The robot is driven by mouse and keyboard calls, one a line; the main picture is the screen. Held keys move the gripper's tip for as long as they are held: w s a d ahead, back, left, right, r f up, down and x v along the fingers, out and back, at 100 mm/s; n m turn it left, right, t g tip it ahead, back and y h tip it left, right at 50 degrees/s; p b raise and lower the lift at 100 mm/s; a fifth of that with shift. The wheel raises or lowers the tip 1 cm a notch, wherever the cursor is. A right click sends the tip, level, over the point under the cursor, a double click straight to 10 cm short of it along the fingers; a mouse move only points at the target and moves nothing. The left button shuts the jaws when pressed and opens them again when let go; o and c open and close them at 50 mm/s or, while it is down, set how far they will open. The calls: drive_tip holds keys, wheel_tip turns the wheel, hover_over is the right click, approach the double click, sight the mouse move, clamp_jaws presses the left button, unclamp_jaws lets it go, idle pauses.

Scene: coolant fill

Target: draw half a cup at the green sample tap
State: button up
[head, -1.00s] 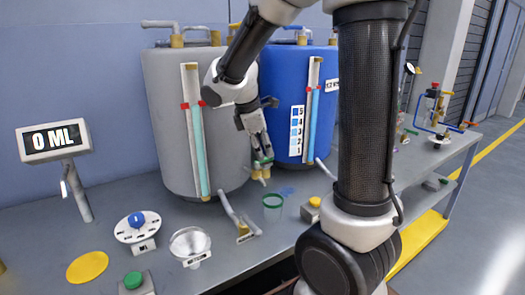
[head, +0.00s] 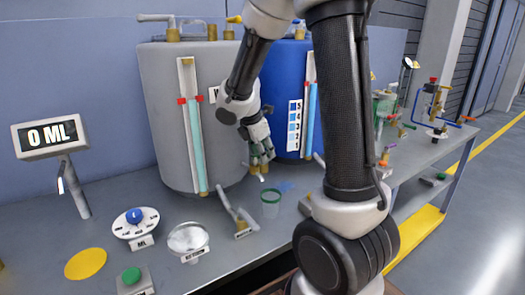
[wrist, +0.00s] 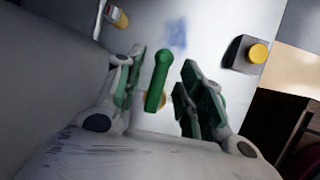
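In the wrist view a green tap lever (wrist: 157,80) stands between the two fingers of my gripper (wrist: 166,88), with a gap on the right and a smaller one on the left. The fingers, with green pads, are open. In the head view my gripper (head: 258,166) is low in front of the tanks, and brass shows just below its fingertips. A clear cup with a green rim (head: 270,204) stands upright on the bench, just below and right of the gripper; it looks empty. The display (head: 51,138) reads 0 ML.
A grey tank (head: 165,115) and a blue tank (head: 285,80) stand behind. A dial (head: 135,225), a round return funnel (head: 188,238), a green button (head: 131,275) and a yellow disc (head: 86,263) lie front left. A yellow button box (wrist: 250,53) shows in the wrist view.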

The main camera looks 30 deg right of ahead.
clamp_jaws()
drive_tip(key=m, duration=0.1)
drive_tip(key=m+g, duration=0.1)
drive_tip(key=shift+s+a+m, duration=0.1)
drive_tip(key=shift+s+m, duration=0.2)
unclamp_jaws()
drive_tip(key=v, duration=1.2)
drive_tip(key=shift+a, duration=0.2)
